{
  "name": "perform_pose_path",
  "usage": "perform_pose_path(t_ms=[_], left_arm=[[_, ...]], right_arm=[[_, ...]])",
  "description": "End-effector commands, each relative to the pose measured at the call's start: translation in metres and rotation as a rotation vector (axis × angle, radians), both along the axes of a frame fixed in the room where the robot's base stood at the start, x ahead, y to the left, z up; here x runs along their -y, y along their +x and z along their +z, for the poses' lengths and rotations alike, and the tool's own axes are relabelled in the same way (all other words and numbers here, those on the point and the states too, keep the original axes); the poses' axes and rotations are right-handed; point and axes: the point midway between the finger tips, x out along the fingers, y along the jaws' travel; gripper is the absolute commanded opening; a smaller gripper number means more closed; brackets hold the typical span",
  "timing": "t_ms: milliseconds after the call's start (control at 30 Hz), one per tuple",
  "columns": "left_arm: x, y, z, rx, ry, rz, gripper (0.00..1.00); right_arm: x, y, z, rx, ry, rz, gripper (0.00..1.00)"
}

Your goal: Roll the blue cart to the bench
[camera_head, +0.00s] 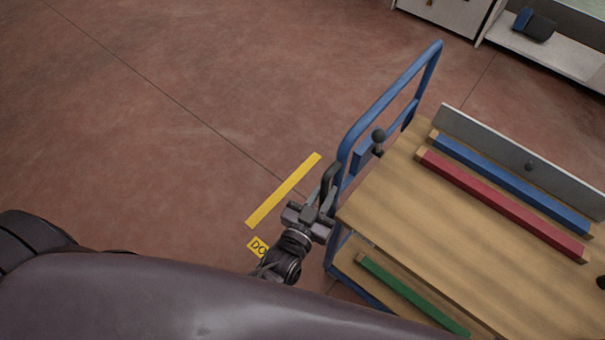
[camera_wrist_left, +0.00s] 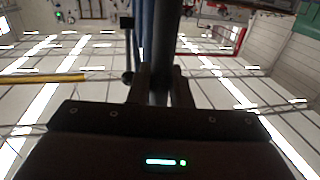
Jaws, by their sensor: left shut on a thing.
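The blue cart has a wooden top deck (camera_head: 415,215) and a blue tube push handle (camera_head: 388,98) at its left end. A dark grip bar (camera_head: 331,178) is at the near side of the handle. My left gripper (camera_head: 320,200) is shut on this bar. In the left wrist view a dark upright bar (camera_wrist_left: 158,45) stands between the fingers of my left gripper (camera_wrist_left: 158,88), with a blue tube behind it. A black-knobbed lever (camera_head: 379,137) stands by the handle. My right gripper is not in view. I cannot tell which furniture is the bench.
Blue (camera_head: 510,184) and red (camera_head: 500,204) strips lie on the deck beside a grey panel (camera_head: 520,160); a green strip (camera_head: 412,294) lies on the lower shelf. A yellow floor strip (camera_head: 284,190) is left of the cart. Pale furniture (camera_head: 565,62) stands at upper right. The left floor is clear.

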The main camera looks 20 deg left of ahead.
Motion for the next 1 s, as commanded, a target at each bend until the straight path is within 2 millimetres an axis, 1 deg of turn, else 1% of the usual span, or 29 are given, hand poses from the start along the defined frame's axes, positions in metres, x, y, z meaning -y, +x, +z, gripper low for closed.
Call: perform_pose_path(t_ms=[100, 300, 733, 767, 800, 900, 1000], left_arm=[[0.013, -0.005, 0.002, 0.003, 0.001, 0.006, 0.00], [0.024, -0.009, 0.001, 0.004, 0.002, 0.007, 0.00], [0.029, -0.011, 0.001, 0.003, -0.001, 0.001, 0.00], [0.029, -0.011, 0.001, 0.003, -0.001, 0.001, 0.22], [0.029, -0.011, 0.001, 0.003, -0.001, 0.001, 0.27], [0.028, -0.011, 0.001, 0.002, 0.001, 0.002, 0.37], [0.028, -0.011, 0.001, 0.002, 0.002, 0.004, 0.37]], right_arm=[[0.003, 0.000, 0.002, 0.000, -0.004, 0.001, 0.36], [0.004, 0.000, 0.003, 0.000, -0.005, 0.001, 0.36], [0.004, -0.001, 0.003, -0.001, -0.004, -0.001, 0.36], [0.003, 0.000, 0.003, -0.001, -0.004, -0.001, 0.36], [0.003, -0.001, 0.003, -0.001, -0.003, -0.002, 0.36], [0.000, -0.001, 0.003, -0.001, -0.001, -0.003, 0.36], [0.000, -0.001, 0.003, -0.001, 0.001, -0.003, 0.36]])
